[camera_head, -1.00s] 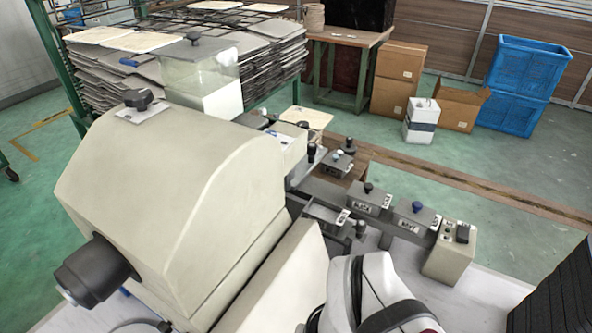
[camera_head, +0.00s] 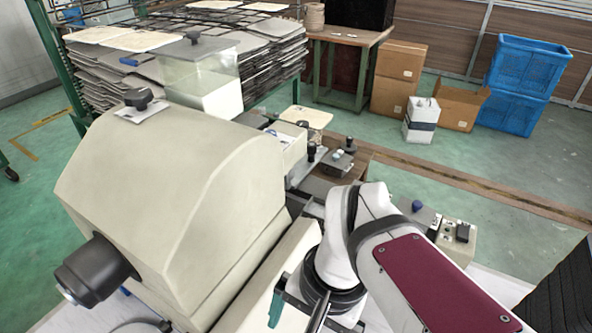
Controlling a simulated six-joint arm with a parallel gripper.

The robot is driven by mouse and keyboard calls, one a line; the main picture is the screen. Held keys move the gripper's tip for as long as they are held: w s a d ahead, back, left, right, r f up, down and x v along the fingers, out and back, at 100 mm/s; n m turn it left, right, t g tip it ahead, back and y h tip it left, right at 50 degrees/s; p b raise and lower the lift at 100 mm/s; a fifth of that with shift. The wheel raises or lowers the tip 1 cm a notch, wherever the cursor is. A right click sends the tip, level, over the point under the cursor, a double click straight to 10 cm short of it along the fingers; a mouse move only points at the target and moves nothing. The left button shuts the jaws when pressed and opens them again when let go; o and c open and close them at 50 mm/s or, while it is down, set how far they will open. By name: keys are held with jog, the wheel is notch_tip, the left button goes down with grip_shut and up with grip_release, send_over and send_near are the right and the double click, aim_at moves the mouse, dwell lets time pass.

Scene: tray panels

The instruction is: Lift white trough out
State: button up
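No part stands out clearly as the white trough. A long off-white, trough-like part (camera_head: 258,292) runs along the right side of the large cream machine (camera_head: 180,190); my wrist partly covers it. A smaller off-white box (camera_head: 290,148) sits at the machine's far right side. I cannot tell which of these is the trough. My gripper (camera_head: 316,317) is at the bottom edge beside the long part, below my white wrist with its dark ring. A teal finger pad shows on its left; its other fingertip is cut off or hidden. Nothing is visibly held.
A row of grey blocks with knobs (camera_head: 417,207) ends at a cream switch box (camera_head: 458,240), partly behind my arm. A clear hopper (camera_head: 205,85) stands on the machine. A black ribbed stack (camera_head: 565,295) is at the lower right.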

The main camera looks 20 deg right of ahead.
jog(key=w+d+r+m, duration=0.1)
jog(key=w+d+m, duration=0.2)
jog(key=w, duration=0.3)
jog(key=w+d+r+m+t, duration=0.1)
jog(key=w+d+m, duration=0.15)
jog(key=w, duration=0.25)
jog(key=w+d+r+m, duration=0.1)
jog(key=w+d+m, duration=0.1)
jog(key=w+m, duration=0.3)
jog(key=w+d+f+m+t+y, duration=0.1)
jog(key=w+d+f+m+t, duration=0.15)
jog(key=w+d+m, duration=0.8)
jog(key=w+a+f+n, duration=0.1)
jog(key=w+f, duration=0.1)
jog(key=f, duration=0.2)
jog(key=w+a+f+n, duration=0.1)
jog(key=w+f, duration=0.1)
jog(key=f, duration=0.3)
jog(key=w+a+f, duration=0.1)
jog(key=w+f, duration=0.1)
jog(key=f, duration=0.3)
jog(key=shift+a+f+n+g, duration=0.15)
jog(key=shift+a+n+g, duration=0.1)
jog(key=shift+n, duration=0.15)
jog(key=c, duration=1.6)
